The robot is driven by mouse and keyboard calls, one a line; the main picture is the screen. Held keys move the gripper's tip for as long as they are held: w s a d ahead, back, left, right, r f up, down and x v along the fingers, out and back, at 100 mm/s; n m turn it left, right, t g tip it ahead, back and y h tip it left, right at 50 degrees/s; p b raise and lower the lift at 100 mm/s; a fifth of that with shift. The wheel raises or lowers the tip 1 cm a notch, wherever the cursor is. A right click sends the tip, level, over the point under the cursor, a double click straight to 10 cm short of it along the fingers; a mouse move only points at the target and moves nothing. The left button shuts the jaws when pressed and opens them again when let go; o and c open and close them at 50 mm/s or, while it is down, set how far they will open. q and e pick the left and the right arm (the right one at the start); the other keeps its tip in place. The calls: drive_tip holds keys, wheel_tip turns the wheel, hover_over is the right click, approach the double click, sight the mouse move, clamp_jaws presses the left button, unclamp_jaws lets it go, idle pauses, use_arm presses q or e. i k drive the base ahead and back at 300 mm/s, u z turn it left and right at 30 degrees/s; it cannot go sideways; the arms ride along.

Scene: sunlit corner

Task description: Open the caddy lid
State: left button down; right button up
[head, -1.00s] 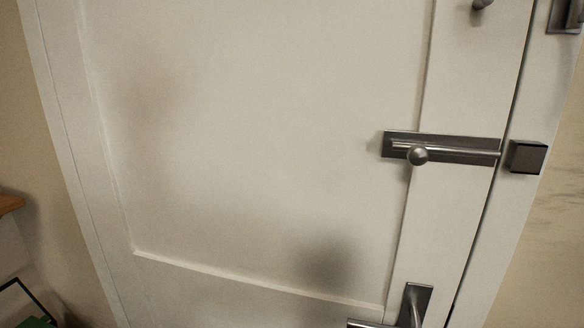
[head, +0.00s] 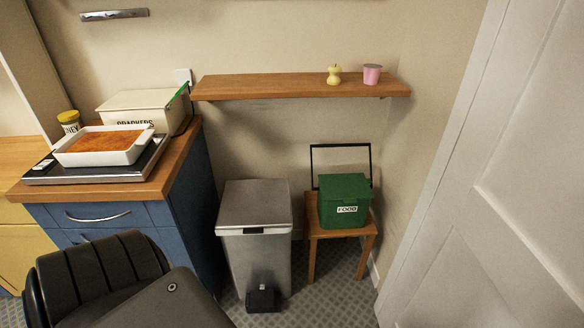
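The green caddy (head: 342,212) with a "FOOD" label stands on a small wooden stool (head: 370,235) in the corner, right of the steel bin. Its green lid (head: 344,183) looks shut. A thin black handle (head: 313,165) stands upright behind the lid. A dark part of my own body fills the lower left of the head view. Neither gripper shows, and neither is at the caddy.
A steel pedal bin (head: 255,235) stands between the stool and a blue cabinet (head: 185,225). A wooden shelf (head: 290,86) hangs above the caddy, holding an apple core (head: 334,75) and a pink cup (head: 372,75). A white door (head: 480,200) is at right.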

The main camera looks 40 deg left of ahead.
sight(349, 188)
drive_tip(key=u, duration=0.9)
drive_tip(key=k, duration=0.45)
drive_tip(key=u, duration=0.05)
drive_tip(key=i, duration=0.7)
drive_tip(key=z, duration=0.8)
drive_tip(key=i, duration=0.35)
drive_tip(key=z, duration=0.4)
